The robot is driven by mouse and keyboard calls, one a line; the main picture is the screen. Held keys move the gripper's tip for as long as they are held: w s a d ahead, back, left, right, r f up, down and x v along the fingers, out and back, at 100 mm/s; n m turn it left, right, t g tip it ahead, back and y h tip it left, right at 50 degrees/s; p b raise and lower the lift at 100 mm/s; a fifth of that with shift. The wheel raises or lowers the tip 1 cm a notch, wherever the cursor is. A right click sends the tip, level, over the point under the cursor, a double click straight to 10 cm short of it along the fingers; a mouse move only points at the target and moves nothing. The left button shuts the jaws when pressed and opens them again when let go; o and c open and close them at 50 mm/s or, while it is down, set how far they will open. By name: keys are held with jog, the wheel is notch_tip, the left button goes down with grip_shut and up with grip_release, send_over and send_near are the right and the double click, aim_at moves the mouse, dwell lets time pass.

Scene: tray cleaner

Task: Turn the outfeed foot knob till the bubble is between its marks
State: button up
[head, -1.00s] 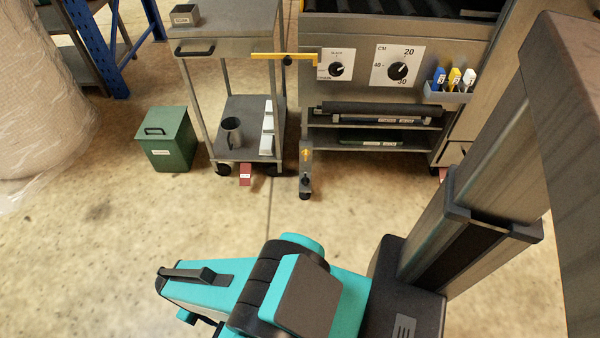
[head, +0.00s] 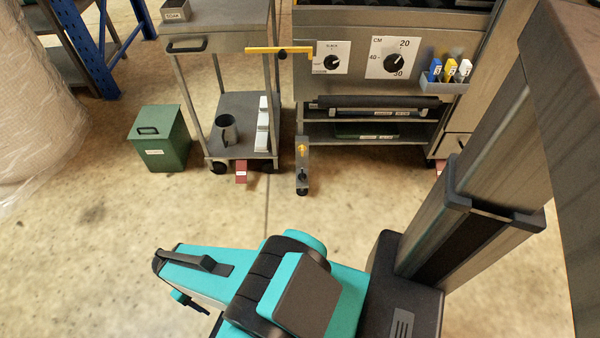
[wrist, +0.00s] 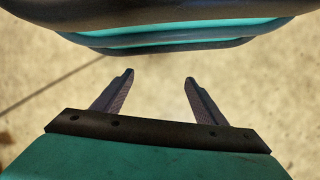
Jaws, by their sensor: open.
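My gripper (wrist: 158,82) is open in the wrist view, its two dark fingers apart with only bare floor showing between them. In the head view a short grey foot post (head: 302,158) stands at the machine's lower left corner. It carries a small orange-yellow part (head: 302,149) near its top and a dark round part (head: 302,177), possibly the knob, lower down. A bubble and its marks cannot be made out at this size. My arm is well short of the foot, with open floor between them.
A grey trolley (head: 210,122) with a mug (head: 227,128) stands left of the foot, a red pedal (head: 241,172) at its base. A green bin (head: 160,152) is further left. A yellow bar (head: 265,50) spans toward the machine panel (head: 355,75). The near floor is clear.

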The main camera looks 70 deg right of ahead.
jog(key=w+d+m+b, duration=0.25)
jog(key=d+m, duration=0.25)
jog(key=d, duration=0.5)
jog(key=w+d+m+t+b, duration=0.15)
jog(key=w+d+m, duration=0.3)
jog(key=d, duration=0.55)
jog(key=w+d+m+g+b, duration=0.1)
jog(key=w+d+m+b, duration=0.3)
jog(key=d, duration=0.6)
jog(key=s+d+r+m+b, duration=0.1)
jog(key=s+d+r+m, duration=0.2)
jog(key=d, duration=0.7)
jog(key=s+d+r+m+h+b, duration=0.1)
jog(key=s+d+r+m+b, duration=0.1)
jog(key=s+d+r+m, duration=0.2)
jog(key=s+d+r+m+b, duration=0.1)
jog(key=s+d+r+m, duration=0.2)
jog(key=s+d+m, duration=0.5)
jog(key=d, duration=1)
jog(key=shift+r+m+h, duration=0.2)
jog(key=shift+m+h, duration=0.1)
jog(key=shift+m, duration=0.05)
jog(key=shift+a, duration=0.1)
jog(key=b+x, duration=0.5)
jog(key=x, duration=0.8)
jog(key=shift+s+f+b, duration=0.3)
jog(key=shift+f+b, duration=0.05)
jog(key=shift+b, duration=0.05)
jog(key=c, duration=1.1)
